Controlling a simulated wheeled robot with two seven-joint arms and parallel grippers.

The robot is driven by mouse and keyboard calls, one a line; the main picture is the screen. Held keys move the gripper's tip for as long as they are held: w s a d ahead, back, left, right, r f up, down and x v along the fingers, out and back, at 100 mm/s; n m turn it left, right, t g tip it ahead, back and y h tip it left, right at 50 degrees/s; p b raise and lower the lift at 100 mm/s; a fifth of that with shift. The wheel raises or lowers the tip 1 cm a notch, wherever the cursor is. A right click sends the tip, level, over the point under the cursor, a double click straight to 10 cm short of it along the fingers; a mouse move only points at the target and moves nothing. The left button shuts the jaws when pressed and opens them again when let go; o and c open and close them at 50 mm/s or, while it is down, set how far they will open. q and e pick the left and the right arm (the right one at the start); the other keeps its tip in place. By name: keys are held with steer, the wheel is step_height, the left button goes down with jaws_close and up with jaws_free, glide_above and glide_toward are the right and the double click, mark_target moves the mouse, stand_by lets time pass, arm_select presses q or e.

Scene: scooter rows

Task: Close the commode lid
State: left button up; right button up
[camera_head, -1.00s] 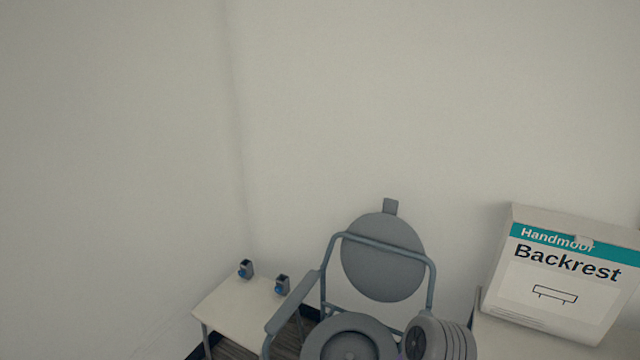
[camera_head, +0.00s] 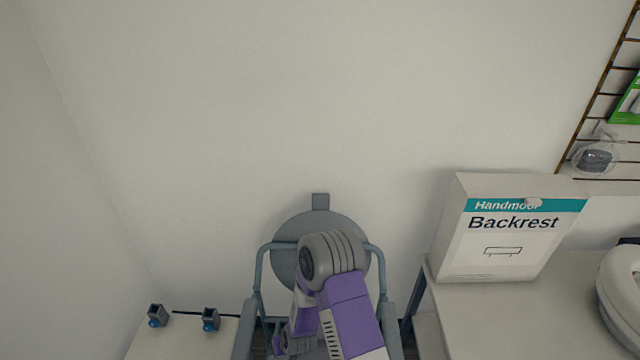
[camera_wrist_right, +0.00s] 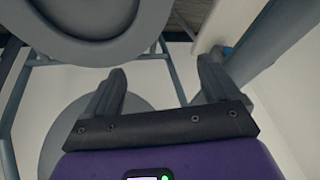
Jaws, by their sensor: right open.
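The commode (camera_head: 247,330) stands against the wall at the bottom middle of the head view. Its round grey lid (camera_head: 318,223) is raised upright at the back, with a small tab on top. My right arm covers the middle of the lid and much of the seat. My right gripper (camera_wrist_right: 160,85) is open in the right wrist view, with nothing between its fingers. The lid (camera_wrist_right: 62,130) shows partly behind the gripper there, and the seat ring (camera_wrist_right: 105,50) is at upper left. I cannot tell whether a finger touches the lid. My left gripper is not in view.
A white Backrest box (camera_head: 510,240) stands on a table (camera_head: 470,320) at the right, beside a white rounded object (camera_head: 622,285). A low white table (camera_head: 175,343) at the left carries two small grey-blue parts. A wire rack (camera_head: 600,100) hangs at upper right.

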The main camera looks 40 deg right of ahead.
steer(key=w+d+r+m+t+h+p, duration=0.2)
steer(key=w+d+r+t+h+p, duration=0.15)
steer(key=w+d+r, duration=0.8)
steer(key=m+t+h+p, duration=0.2)
steer(key=h, duration=0.4)
glide_toward(321, 195)
steer(key=x, duration=0.4)
steer(key=shift+y, duration=0.25)
steer(key=shift+x, duration=3.4)
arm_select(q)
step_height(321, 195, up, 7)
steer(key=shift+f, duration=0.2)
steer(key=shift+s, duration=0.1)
arm_select(e)
steer(key=shift+r, duration=0.1)
steer(key=shift+c, duration=0.4)
